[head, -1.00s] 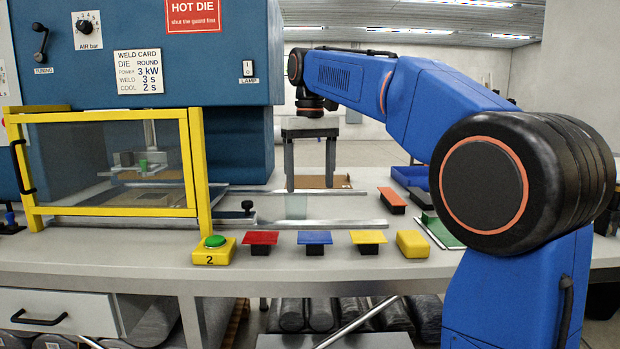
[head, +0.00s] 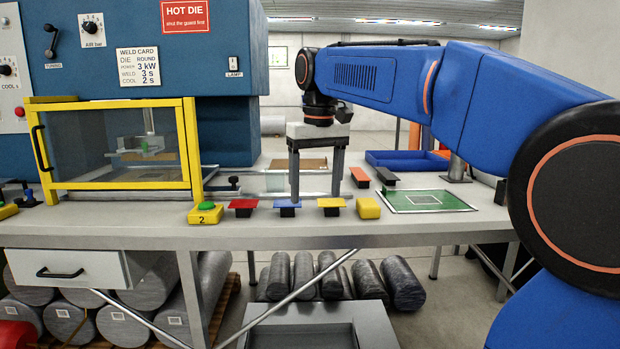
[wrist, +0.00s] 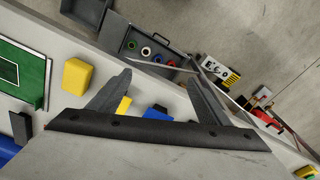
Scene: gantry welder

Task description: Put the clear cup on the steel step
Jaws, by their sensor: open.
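My gripper (head: 315,196) points down over the table behind the coloured tabs, its two fingers apart and nothing visible between them. In the wrist view the open fingers (wrist: 158,80) frame the table's front edge and the floor beyond. I cannot make out the clear cup for certain. A pale see-through patch (head: 275,182) shows just left of the gripper in the head view, but its shape is unclear. I cannot identify the steel step with certainty either.
Red (head: 242,205), blue (head: 287,206) and yellow (head: 331,204) tabs, a yellow block (head: 368,208) and a green button box (head: 205,212) line the front edge. A green mat (head: 430,201) and blue tray (head: 407,160) lie right. The yellow-framed guard (head: 190,150) stands left.

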